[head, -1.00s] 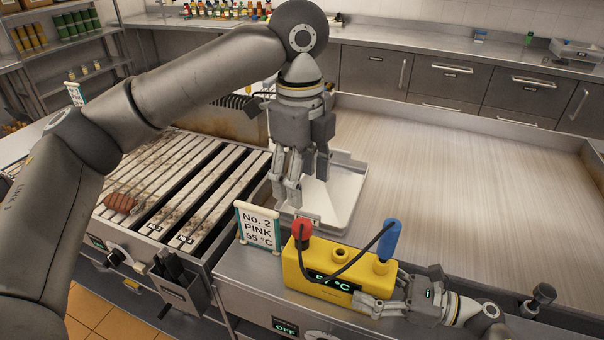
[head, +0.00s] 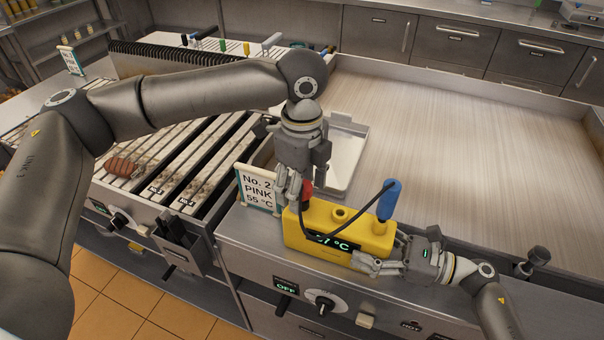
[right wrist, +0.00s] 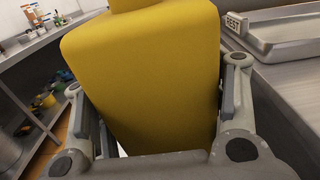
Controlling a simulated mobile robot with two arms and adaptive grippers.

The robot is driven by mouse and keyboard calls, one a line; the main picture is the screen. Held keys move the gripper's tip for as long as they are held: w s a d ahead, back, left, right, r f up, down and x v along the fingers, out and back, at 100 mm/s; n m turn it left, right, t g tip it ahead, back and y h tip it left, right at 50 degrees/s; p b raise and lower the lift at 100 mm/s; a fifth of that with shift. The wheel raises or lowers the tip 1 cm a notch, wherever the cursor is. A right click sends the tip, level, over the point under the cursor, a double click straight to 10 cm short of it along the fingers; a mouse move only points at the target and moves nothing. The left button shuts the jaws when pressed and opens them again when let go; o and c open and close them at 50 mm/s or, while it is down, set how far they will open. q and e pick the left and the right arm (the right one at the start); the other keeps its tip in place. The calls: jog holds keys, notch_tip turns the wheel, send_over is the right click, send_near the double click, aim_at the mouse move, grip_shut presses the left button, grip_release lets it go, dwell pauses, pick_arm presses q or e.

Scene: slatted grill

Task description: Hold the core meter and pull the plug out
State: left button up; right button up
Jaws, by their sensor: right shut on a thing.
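The yellow core meter (head: 365,234) stands on the steel front ledge. Its display is partly covered by the black cable. My right gripper (head: 384,254) is shut on the meter's right end; the yellow body (right wrist: 150,80) lies between its fingers in the right wrist view. The red plug (head: 307,190) is at the meter's left top, partly hidden by my left gripper. The blue probe handle (head: 390,200) stands upright at the right top, joined to the cable. My left gripper (head: 291,196) points down at the red plug; whether its fingers are closed on it is unclear.
A sign reading "No. 2 PINK 55 °C" (head: 257,187) stands just left of the meter. A pale tray (head: 348,150) lies behind. The slatted grill (head: 190,165) with a sausage (head: 125,166) is at left. The wide flat griddle (head: 460,150) at right is empty.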

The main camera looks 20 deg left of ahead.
pick_arm(q)
jog(key=c, duration=1.2)
jog(key=shift+r, duration=3.8)
pick_arm(e)
jog(key=o, duration=1.2)
